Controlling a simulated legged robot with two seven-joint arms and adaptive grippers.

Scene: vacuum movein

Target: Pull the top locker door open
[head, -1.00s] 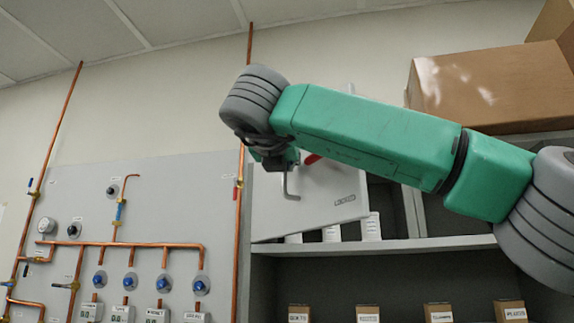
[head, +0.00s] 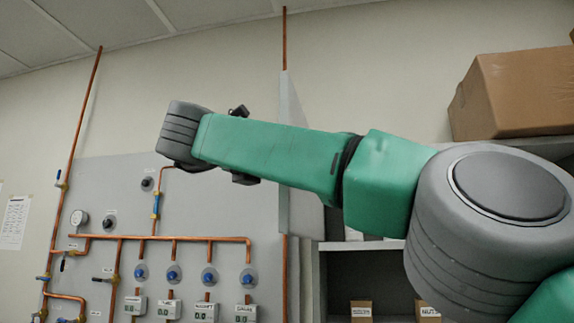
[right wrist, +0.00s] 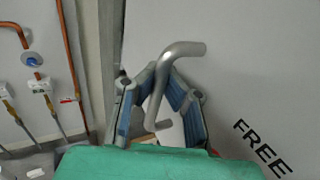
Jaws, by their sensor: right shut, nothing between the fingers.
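The top locker door (head: 291,130) stands swung open in the head view, seen nearly edge-on, with its lower part below my right forearm. In the right wrist view the door face (right wrist: 255,70) fills the right side and bears the word FREE. Its bent grey metal handle (right wrist: 180,52) crosses in front of the fingers of my right gripper (right wrist: 161,76). The gripper is shut, fingertips converging at the handle; I cannot tell whether they touch it. In the head view my right arm hides most of this gripper. My left gripper is not in view.
Copper pipes (head: 160,238) with blue valves and gauges run along the wall panel at left. A cardboard box (head: 512,92) sits on top of the locker at right. The locker's lower shelf holds small labelled boxes (head: 361,308). My right arm crosses the middle.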

